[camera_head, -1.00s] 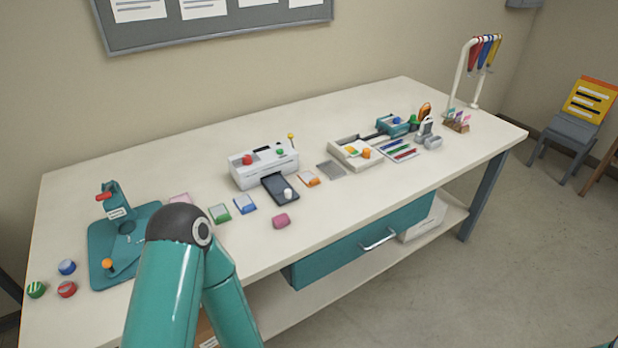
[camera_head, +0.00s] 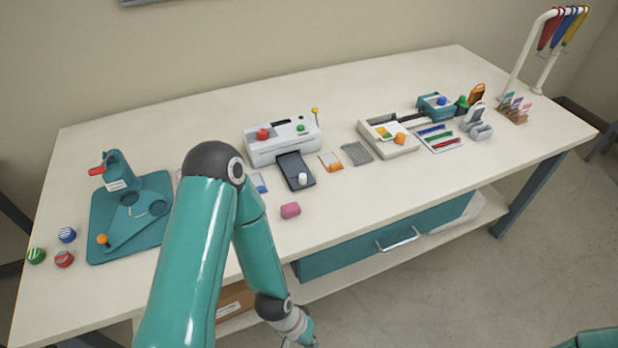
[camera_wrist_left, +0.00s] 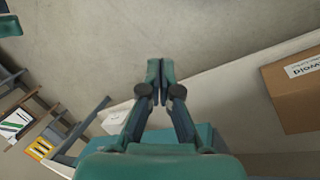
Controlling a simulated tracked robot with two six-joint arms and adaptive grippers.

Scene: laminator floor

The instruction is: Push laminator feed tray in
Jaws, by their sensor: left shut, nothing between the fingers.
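The white laminator (camera_head: 283,142) stands on the table with a red and a green button on top. Its dark feed tray (camera_head: 296,171) sticks out from the front, with a small white knob (camera_head: 302,179) near its outer end. My left arm comes in from the bottom left and bends down in front of the table. Its gripper is at the bottom edge of the head view, below and in front of the tray, mostly cut off. In the left wrist view my left gripper (camera_wrist_left: 160,68) has its fingers together, with nothing between them. My right gripper is not in view.
A teal punch (camera_head: 130,205) stands left, a white trimmer (camera_head: 388,138) right. Below the tabletop are a teal drawer (camera_head: 340,255) with a handle and a cardboard box (camera_wrist_left: 295,92) on the shelf.

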